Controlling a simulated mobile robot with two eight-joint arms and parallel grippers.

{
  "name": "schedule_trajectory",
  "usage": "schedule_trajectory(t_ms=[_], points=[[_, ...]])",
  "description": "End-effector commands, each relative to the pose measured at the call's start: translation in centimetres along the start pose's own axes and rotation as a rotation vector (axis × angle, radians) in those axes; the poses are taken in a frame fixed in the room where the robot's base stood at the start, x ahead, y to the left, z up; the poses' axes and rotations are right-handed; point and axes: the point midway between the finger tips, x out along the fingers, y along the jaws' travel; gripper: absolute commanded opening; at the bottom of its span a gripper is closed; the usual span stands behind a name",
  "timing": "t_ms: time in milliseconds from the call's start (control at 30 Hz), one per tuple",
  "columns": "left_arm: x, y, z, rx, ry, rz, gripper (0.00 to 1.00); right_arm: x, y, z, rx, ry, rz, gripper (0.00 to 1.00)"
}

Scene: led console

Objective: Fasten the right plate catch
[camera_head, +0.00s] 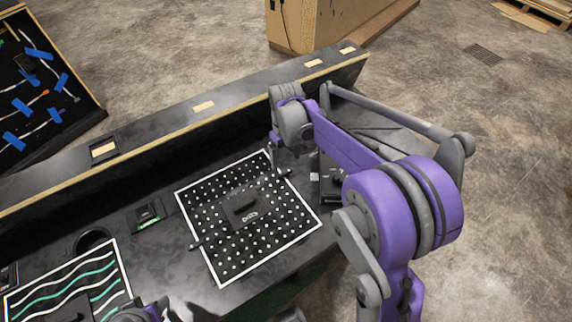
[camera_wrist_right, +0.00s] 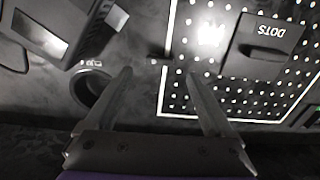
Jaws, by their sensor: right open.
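The black dotted plate (camera_head: 212,262) with a white border lies on the console, and it also fills the right of the right wrist view (camera_wrist_right: 180,98). A small dark catch (camera_head: 284,173) sits at its right edge; it shows in the wrist view (camera_wrist_right: 160,62) between and just beyond my fingertips. Another catch (camera_head: 196,244) is at the plate's left edge. My right gripper (camera_wrist_right: 157,73) is open and empty, its fingers to either side of the catch's line. In the head view, my arm partly hides this gripper. Part of my left arm shows at the bottom edge; its jaws are unclear.
A block marked DOTS (camera_head: 244,208) stands mid-plate. A dark round opening (camera_wrist_right: 93,88) and a boxy device (camera_wrist_right: 42,38) lie beside the right gripper. A raised ledge (camera_head: 204,106) runs behind. A wavy-striped panel (camera_head: 72,284) lies left.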

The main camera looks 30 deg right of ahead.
Motion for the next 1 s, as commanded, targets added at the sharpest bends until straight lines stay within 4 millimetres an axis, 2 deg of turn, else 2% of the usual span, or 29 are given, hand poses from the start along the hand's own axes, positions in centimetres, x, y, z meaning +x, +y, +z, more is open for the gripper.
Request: schedule_trajectory(t_ms=[100,333,1000], points=[[-0.2,0.0,-0.2,0.0,0.001,0.0,0.5,-2.5,0.0,0.0,0.0,0.0,0.0,0.88],[-0.4,0.0,-0.3,0.0,0.002,0.0,0.5,-5.2,0.0,0.0,0.0,0.0,0.0,0.88],[-0.6,0.0,-0.4,0.0,0.002,0.0,0.5,-6.0,-0.4,0.5,0.001,0.009,0.002,0.88]])
